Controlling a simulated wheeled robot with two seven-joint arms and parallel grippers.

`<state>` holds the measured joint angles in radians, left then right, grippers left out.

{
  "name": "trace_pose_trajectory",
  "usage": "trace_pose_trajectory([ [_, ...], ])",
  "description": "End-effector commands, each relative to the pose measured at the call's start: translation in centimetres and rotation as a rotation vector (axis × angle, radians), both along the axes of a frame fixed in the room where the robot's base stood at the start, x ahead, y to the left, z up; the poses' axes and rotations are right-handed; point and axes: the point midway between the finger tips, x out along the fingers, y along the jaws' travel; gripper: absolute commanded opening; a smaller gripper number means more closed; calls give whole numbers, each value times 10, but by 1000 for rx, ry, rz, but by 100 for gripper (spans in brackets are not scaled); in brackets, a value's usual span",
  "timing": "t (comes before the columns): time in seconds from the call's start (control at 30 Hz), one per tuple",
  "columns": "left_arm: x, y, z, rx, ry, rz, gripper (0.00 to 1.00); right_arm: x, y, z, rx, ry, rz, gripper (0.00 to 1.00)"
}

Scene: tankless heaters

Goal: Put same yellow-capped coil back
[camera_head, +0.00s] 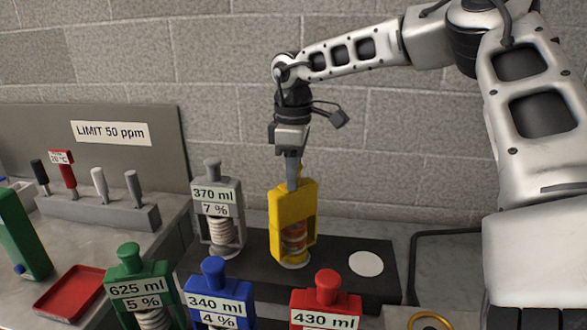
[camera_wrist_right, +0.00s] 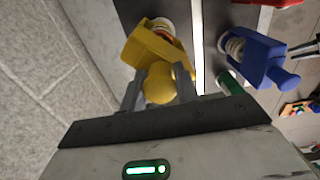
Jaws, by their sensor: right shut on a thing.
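The yellow-capped coil (camera_head: 292,207) stands upright at the middle of the dark mat, with a reddish-orange coil inside its yellow frame. Its lower end is over a pale round spot (camera_head: 294,262); whether it touches the mat I cannot tell. My right gripper (camera_head: 292,180) points down and is shut on its top knob. In the right wrist view the knob sits between both fingers (camera_wrist_right: 159,88), with the yellow frame (camera_wrist_right: 155,48) beyond.
A grey-capped coil (camera_head: 217,202) stands left of the yellow one. Green (camera_head: 139,285), blue (camera_head: 220,297) and red (camera_head: 326,298) capped coils stand in front. A bare white disc (camera_head: 365,263) lies to the right on the dark mat (camera_head: 345,285). A red tray (camera_head: 70,292) is at left.

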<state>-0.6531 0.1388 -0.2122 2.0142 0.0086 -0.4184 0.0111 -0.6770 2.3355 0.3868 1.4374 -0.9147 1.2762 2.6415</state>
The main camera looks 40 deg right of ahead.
Motion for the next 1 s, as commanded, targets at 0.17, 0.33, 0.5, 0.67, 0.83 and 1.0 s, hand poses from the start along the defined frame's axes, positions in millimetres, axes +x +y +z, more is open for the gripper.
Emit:
trace_pose_trajectory([
  [0.17, 0, 0, 0, 1, 0, 1, 36, 1, 1, 2, 0, -6, 1, 0],
  [0.33, -1, 1, -7, 1, 4, 1, 36, 1, 1, -3, 0, -6, 1, 0],
  [0.5, -3, 1, -5, 2, 8, 0, 36, 0, 0, -2, 0, -2, 1, 53],
  [0.67, -4, 1, -4, 2, 9, -2, 36, 0, 1, -2, 0, -2, 0, 53],
  [0.83, -4, 1, -2, 3, 6, -2, 36, 1, 0, 7, -1, -5, 0, 53],
  [1.0, -4, 1, -6, 4, 8, -3, 36, 2, 1, 39, -2, -9, 0, 53],
])
